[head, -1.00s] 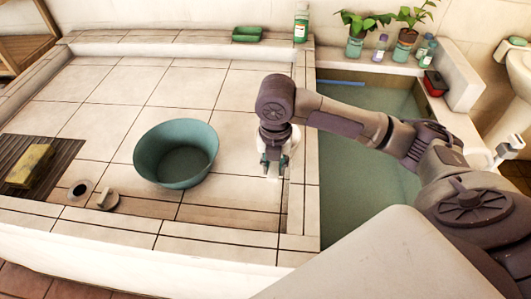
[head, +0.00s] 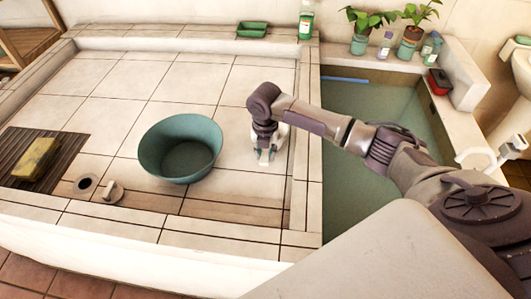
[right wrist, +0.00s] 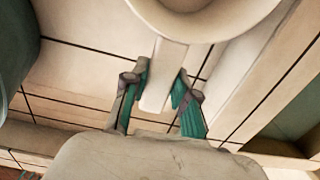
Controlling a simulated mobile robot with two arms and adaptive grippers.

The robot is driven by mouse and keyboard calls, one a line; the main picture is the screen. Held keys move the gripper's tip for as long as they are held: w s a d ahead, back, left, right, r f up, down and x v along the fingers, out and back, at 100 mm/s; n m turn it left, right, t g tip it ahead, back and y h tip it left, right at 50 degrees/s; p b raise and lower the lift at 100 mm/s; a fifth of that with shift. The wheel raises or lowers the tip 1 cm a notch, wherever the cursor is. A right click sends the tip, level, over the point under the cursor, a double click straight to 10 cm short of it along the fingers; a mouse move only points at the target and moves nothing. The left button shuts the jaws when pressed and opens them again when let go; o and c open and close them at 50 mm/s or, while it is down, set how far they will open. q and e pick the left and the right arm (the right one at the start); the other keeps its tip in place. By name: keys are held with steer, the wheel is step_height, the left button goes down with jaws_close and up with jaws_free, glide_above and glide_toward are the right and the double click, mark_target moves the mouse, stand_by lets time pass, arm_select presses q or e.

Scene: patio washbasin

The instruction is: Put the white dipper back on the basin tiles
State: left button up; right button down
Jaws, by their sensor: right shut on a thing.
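The white dipper shows best in the right wrist view, with its round cup (right wrist: 205,18) at the top and its flat handle (right wrist: 165,72) running down between the fingers. My right gripper (head: 264,157) is shut on the handle over the basin tiles (head: 244,184), right of the teal tub. In the head view the gripper hides most of the dipper; a white part (head: 283,132) shows beside it. I cannot tell whether the dipper touches the tiles. My left gripper is not in view.
A teal tub (head: 181,150) stands on the tiles just left of the gripper. A raised tile edge (head: 301,150) separates the tiles from the water tank (head: 365,110) on the right. A yellow block (head: 36,158) lies on a dark rack.

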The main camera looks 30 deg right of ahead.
steer(key=shift+f, duration=0.35)
steer(key=c, duration=0.9)
jaws_free()
steer(key=shift+f, duration=0.15)
step_height(320, 180, up, 12)
steer(key=shift+s+a+r+b, duration=0.1)
steer(key=shift+a+r+b, duration=0.1)
steer(key=shift+b, duration=0.1)
